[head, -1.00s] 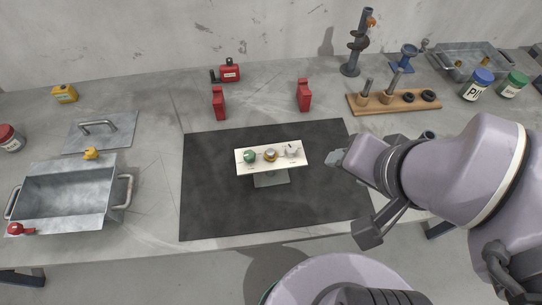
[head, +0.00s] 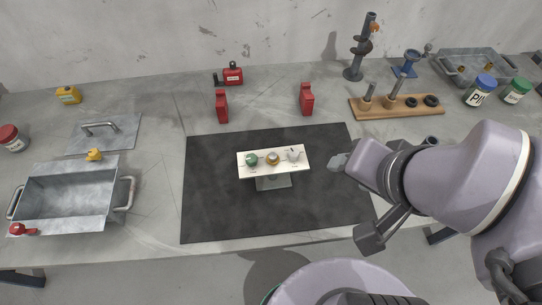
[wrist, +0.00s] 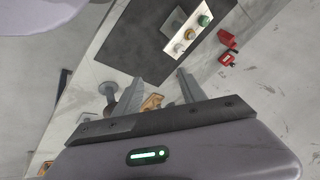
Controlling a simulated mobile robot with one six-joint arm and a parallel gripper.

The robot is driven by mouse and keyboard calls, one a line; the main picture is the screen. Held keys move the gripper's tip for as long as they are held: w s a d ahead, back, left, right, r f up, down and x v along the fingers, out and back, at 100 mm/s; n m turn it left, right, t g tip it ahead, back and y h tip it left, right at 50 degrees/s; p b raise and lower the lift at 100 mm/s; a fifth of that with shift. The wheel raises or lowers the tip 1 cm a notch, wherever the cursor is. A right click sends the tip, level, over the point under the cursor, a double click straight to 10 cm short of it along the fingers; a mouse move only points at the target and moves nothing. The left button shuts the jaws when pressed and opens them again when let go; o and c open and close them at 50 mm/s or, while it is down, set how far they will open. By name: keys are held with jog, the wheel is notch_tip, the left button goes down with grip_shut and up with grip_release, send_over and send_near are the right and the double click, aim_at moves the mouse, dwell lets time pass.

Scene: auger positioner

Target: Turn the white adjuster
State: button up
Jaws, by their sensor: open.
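The white adjuster (head: 293,154) is the rightmost of three knobs on a small white panel (head: 245,172) that stands on a dark mat. A brass-coloured knob (head: 273,158) is in the middle and a green knob (head: 251,159) is at the left. In the wrist view the panel (wrist: 175,55) shows beyond the fingers, with the green knob (wrist: 204,20) at its far end; the white adjuster there is small and hard to make out. My gripper (wrist: 158,85) is open and empty. In the head view my gripper (head: 340,163) is right of the panel, apart from it.
The dark mat (head: 215,215) is otherwise clear. Two red blocks (head: 222,105) (head: 307,99) stand behind it. A wooden rack (head: 395,108) with pegs is at the back right. A metal bin (head: 65,200) sits at the left.

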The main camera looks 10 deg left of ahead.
jog(key=w+a+r+m+g+p, duration=0.1)
jog(key=w+r+m+g+p, duration=0.1)
jog(key=w+r+m+p, duration=0.25)
jog(key=m+g+y+p, duration=0.2)
jog(key=m+g, duration=0.1)
jog(key=m, duration=0.7)
send_near(294, 152)
jog(key=shift+m, duration=0.45)
jog(key=b+x, duration=0.7)
jog(key=x, duration=0.1)
jog(key=shift+a+f, duration=0.1)
jog(key=shift+f, duration=0.2)
grip_shut()
